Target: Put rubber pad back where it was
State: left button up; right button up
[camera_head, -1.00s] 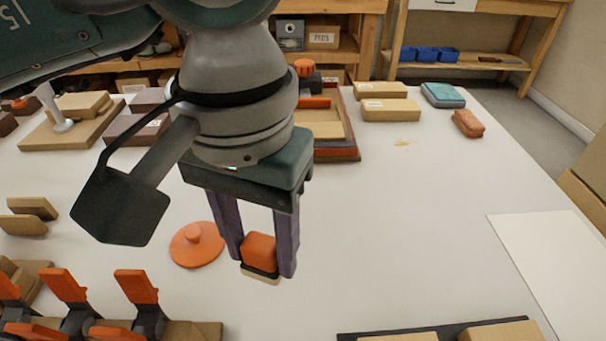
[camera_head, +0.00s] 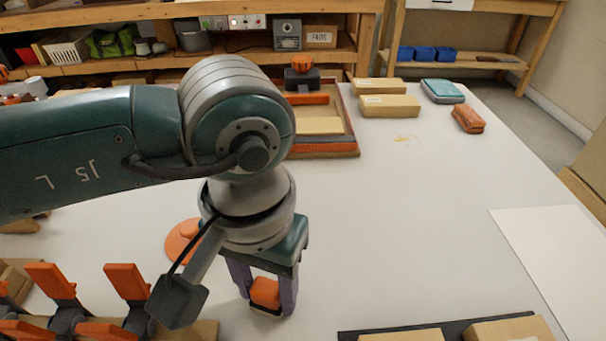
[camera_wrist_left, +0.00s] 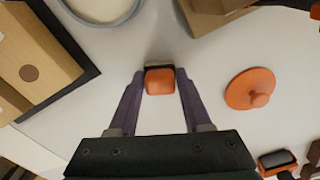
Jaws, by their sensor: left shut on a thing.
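My left gripper (camera_head: 262,296) points down over the near middle of the white bench and is shut on an orange block with a dark band and tan underside, taken as the rubber pad (camera_head: 265,292). In the left wrist view the pad (camera_wrist_left: 160,80) sits between the tips of the two purple fingers (camera_wrist_left: 158,84). Whether its underside touches the bench I cannot tell. My right gripper is not in view.
A round orange lid with a knob (camera_wrist_left: 250,90) lies beside the gripper. Orange-handled clamps (camera_head: 128,282) stand front left. A dark tray with wooden blocks (camera_head: 400,334) is at the front edge. An orange-edged tray (camera_head: 335,150) lies behind. The right-middle bench is clear.

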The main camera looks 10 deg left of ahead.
aim_at(266, 287)
pick_arm(q)
jog(key=o, duration=1.2)
jog(key=shift+r+p, duration=0.15)
jog(key=shift+p, duration=0.15)
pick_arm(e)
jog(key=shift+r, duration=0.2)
pick_arm(q)
jog(key=shift+r, duration=0.35)
notch_tip(266, 287, up, 11)
jog(key=shift+r+p, duration=0.15)
jog(key=shift+p, duration=0.3)
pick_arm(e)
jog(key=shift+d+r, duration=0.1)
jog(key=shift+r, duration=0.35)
